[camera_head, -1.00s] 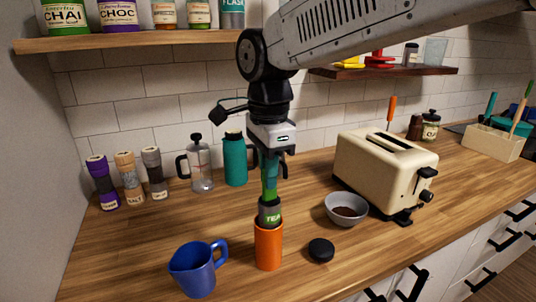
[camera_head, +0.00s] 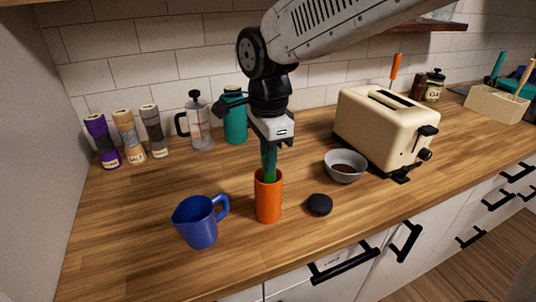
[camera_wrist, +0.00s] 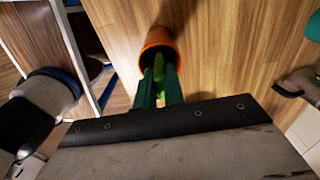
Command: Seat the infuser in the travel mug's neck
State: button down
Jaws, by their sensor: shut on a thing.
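The orange travel mug (camera_head: 269,208) stands upright on the wooden counter, and its round mouth shows in the wrist view (camera_wrist: 152,37). My gripper (camera_head: 268,178) points straight down over the mug, with its teal fingertips at about the mouth. In the wrist view my gripper (camera_wrist: 158,76) is shut on the bright green handle of the infuser (camera_wrist: 158,65). The infuser's grey body is hidden inside the mug. I cannot tell whether it rests fully down in the neck.
A blue pitcher (camera_head: 198,224) stands left of the mug. A black round lid (camera_head: 319,204) and a grey bowl (camera_head: 345,171) lie to the right. A cream toaster (camera_head: 382,130) stands behind them. A teal flask (camera_head: 235,122) and a French press (camera_head: 199,128) stand at the back.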

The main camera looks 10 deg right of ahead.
jog(key=c, duration=1.4)
grip_release()
jog(key=shift+d, duration=0.1)
jog(key=s+d+r+n+t, duration=0.1)
jog(key=s+d+r+n, duration=0.1)
jog(key=s+d+n, duration=1.2)
jog(key=shift+s+d+n, duration=0.4)
jog(key=shift+s+d, duration=2.35)
jog(key=shift+d, duration=0.5)
